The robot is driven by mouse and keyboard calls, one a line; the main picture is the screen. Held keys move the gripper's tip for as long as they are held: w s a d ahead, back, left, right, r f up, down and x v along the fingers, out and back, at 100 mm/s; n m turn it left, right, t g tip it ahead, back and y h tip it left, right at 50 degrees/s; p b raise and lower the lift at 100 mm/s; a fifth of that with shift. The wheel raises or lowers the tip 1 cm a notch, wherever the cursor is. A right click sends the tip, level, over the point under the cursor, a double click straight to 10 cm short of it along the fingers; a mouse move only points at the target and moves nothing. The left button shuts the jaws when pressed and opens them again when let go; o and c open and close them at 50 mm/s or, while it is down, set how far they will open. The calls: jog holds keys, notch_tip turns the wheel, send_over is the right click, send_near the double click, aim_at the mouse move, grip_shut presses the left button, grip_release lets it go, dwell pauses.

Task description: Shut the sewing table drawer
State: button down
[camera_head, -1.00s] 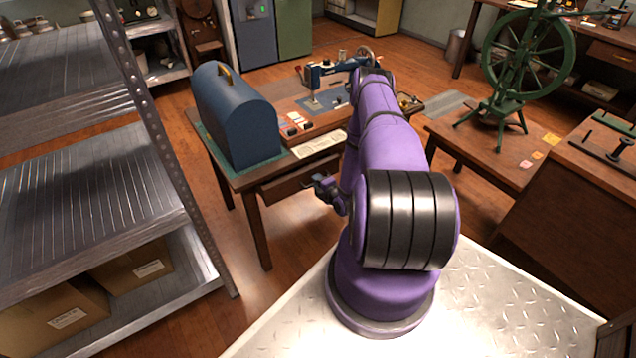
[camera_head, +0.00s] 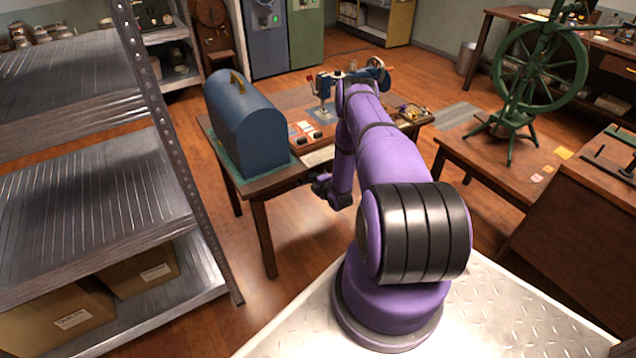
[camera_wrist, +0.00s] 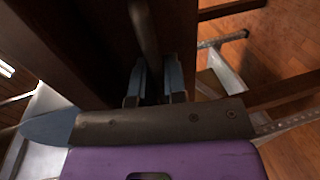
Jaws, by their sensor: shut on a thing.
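The wooden sewing table (camera_head: 262,187) stands beyond my base in the head view. A blue sewing machine (camera_head: 322,88) stands on it, partly behind my arm. My gripper (camera_head: 322,187) is low at the table's front edge. In the wrist view, my gripper (camera_wrist: 158,75) is shut on the dark bar-like drawer handle (camera_wrist: 143,28), which runs between its two blue-grey fingers. A dark wooden face, seemingly the drawer front (camera_wrist: 85,35), fills the area beside the handle. In the head view no open drawer stands out under the tabletop; my arm hides part of that front.
A blue domed case (camera_head: 245,125) sits on the table's left end. A metal shelf rack (camera_head: 165,150) with cardboard boxes stands close on the left. A wooden bench (camera_head: 490,165) with a green spinning wheel (camera_head: 540,70) is on the right. Floor is bare between rack and table.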

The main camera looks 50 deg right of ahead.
jog(key=shift+w+d+r, duration=0.1)
jog(key=shift+w, duration=0.1)
jog(key=c, duration=1.2)
grip_release()
jog(key=v, duration=1)
jog(key=shift+s, duration=0.3)
